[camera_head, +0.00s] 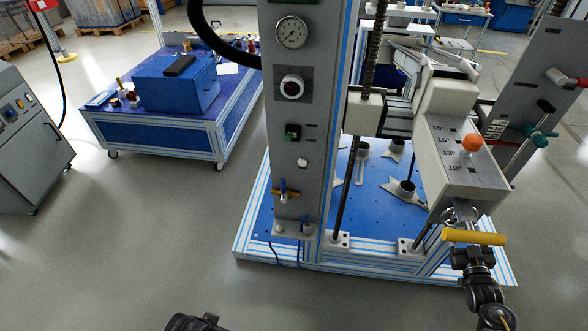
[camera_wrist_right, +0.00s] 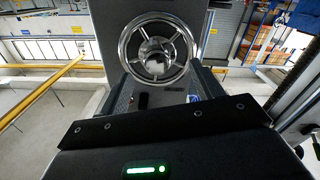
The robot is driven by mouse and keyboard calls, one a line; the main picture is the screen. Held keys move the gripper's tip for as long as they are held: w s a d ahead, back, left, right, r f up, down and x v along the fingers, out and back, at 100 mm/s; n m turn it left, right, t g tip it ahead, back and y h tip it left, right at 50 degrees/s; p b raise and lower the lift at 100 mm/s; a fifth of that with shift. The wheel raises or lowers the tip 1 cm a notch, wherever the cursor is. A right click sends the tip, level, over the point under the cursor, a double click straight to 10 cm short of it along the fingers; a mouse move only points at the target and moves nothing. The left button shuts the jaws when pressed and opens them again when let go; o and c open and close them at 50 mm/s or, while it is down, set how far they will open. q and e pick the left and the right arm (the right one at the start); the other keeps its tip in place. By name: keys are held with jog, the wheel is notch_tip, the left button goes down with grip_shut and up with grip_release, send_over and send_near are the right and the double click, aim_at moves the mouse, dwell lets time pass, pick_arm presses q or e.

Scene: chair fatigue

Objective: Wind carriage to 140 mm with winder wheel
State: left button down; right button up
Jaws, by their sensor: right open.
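The winder wheel (camera_wrist_right: 157,47) is a chrome ring with spokes and a bright hub in the right wrist view, straight ahead of the wrist. In the head view, bright metal of it (camera_head: 460,213) shows below the angle-marked white housing, partly hidden. My right gripper (camera_head: 468,252) is open, close below the wheel; contact cannot be made out. In the wrist view its black body fills the lower part. The carriage (camera_head: 386,112) appears to be the grey and white block on the vertical screws. A dark part at the bottom edge (camera_head: 194,322) may be my left gripper; its fingers are hidden.
A yellow bar (camera_head: 475,237) crosses just above my right gripper. The white housing (camera_head: 455,165) carries an orange knob (camera_head: 472,141) and angle marks. A grey column (camera_head: 300,130) with gauge and buttons stands left of the screws. The floor (camera_head: 150,240) at left front is clear.

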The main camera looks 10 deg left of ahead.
jog(key=n, duration=0.8)
jog(key=shift+s+d+f+b, duration=0.1)
jog(key=shift+s+d+b, duration=0.1)
jog(key=shift+b, duration=0.2)
jog(key=shift+w, duration=0.1)
jog(key=n, duration=0.8)
jog(key=shift+n, duration=0.4)
